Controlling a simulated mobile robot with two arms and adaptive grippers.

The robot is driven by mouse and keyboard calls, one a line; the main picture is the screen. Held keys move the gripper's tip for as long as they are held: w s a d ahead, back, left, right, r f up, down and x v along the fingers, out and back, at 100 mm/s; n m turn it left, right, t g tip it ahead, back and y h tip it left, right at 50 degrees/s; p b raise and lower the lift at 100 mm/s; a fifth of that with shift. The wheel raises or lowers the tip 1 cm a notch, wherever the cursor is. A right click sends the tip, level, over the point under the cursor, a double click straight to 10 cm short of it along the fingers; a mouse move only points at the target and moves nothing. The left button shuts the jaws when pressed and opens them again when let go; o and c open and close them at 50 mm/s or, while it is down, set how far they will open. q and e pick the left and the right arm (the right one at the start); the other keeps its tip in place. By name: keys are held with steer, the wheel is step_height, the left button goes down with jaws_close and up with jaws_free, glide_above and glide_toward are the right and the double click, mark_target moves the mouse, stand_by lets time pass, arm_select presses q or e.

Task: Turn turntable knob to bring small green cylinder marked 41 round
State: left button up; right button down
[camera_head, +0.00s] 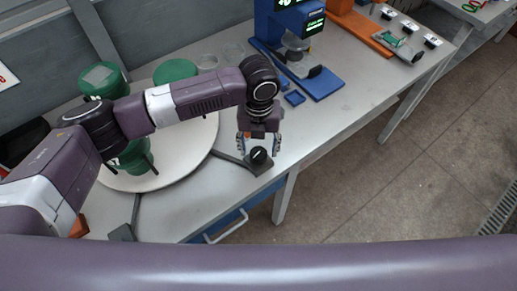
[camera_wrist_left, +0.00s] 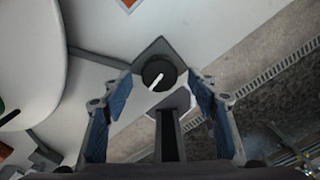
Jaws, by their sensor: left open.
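The black turntable knob (camera_head: 259,156) with a white pointer line sits on a grey plate at the table's front edge. In the left wrist view, the knob (camera_wrist_left: 158,74) shows between and just beyond the fingers, its pointer toward the lower left. My left gripper (camera_head: 259,143) is open above the knob, pointing down; contact is not visible. The white round turntable (camera_head: 190,158) carries green cylinders: one at the back left (camera_head: 103,80), one at the back (camera_head: 175,71), one at the front (camera_head: 135,157), partly behind my left arm. No number 41 is legible. My right gripper is not in view.
A blue machine (camera_head: 270,25) with a green display and a blue base stands right of the turntable. An orange device (camera_head: 360,30) is further right. A drawer handle (camera_head: 226,228) juts below the table's front edge.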

mark_target(258, 153)
arm_select(q)
step_height(258, 153, up, 11)
steer(key=shift+f, duration=0.2)
